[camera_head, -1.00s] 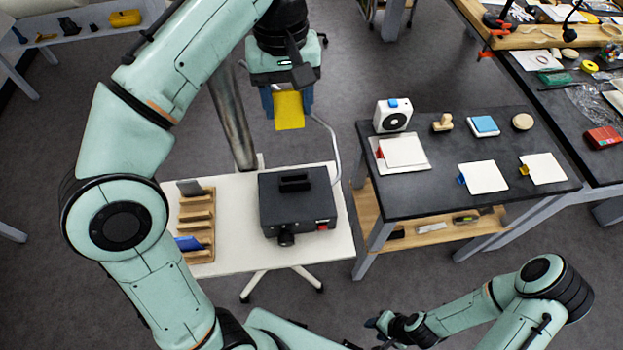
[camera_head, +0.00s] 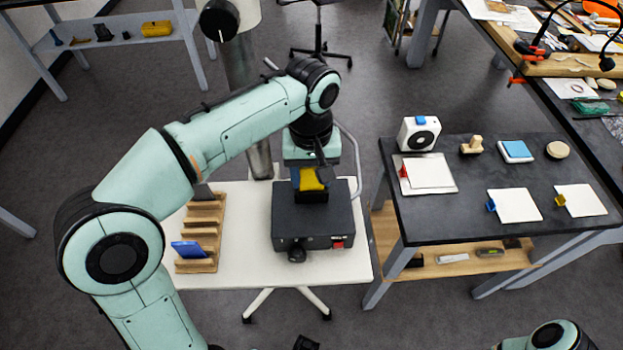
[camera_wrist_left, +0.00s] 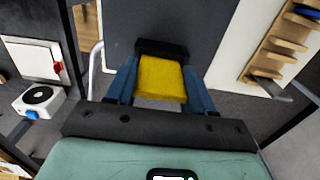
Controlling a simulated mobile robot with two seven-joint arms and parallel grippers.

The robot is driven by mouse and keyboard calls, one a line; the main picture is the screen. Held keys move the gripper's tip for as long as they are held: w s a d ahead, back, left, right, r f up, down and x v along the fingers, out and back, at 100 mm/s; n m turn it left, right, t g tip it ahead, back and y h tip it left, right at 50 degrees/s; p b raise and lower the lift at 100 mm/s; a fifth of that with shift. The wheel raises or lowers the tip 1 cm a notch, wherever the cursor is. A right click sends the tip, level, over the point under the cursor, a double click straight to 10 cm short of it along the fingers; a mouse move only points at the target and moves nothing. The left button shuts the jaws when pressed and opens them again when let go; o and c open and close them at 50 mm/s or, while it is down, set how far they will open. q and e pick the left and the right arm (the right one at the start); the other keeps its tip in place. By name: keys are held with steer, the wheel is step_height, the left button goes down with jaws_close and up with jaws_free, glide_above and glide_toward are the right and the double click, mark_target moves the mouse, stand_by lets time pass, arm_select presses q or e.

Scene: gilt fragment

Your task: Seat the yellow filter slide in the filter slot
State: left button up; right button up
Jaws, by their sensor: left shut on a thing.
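My left gripper (camera_head: 310,176) is shut on the yellow filter slide (camera_head: 312,181), which hangs below it over the top of the black projector-like box (camera_head: 300,222). In the left wrist view the slide (camera_wrist_left: 160,78) sits between the blue fingers (camera_wrist_left: 158,84). The black raised slot piece (camera_wrist_left: 162,47) of the box shows at the slide's far edge. I cannot tell whether the slide's lower edge is above the slot or inside it. My right arm (camera_head: 548,337) shows only at the bottom edge, without its gripper.
The box stands on a white table (camera_head: 250,268) beside a wooden rack (camera_head: 207,222) holding a blue slide (camera_head: 188,250). A dark table (camera_head: 455,205) at right carries a white device (camera_head: 419,133), white cards and small blocks. A metal pole stands behind the white table.

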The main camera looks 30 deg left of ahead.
arm_select(q)
steer(key=shift+f, duration=0.6)
